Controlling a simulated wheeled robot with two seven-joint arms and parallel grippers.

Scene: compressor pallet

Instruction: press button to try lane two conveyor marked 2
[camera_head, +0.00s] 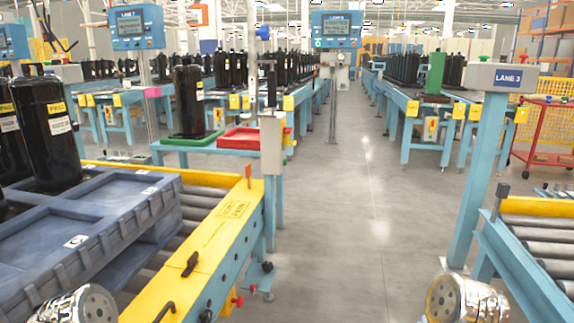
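A blue control panel (138,27) with a lit screen and small coloured buttons stands on a post at upper left. Its heading starts with "LANE", but I cannot read the number surely. A similar panel (335,30) stands farther back at centre. Another panel (12,42) is cut off at the left edge. No "2" marking is clearly readable on a conveyor. The near left roller conveyor (215,235) has a yellow rail and carries a grey pallet (95,230) with black compressors (48,135). Silver parts of my arms show at both bottom corners; neither gripper's fingers are visible.
A roller conveyor (545,235) stands at right beside a post with a "LANE 3" sign (508,78). A grey box on a post (272,143) stands at the left conveyor's far end. Green (190,138) and red trays (240,138) lie behind. The middle aisle is clear.

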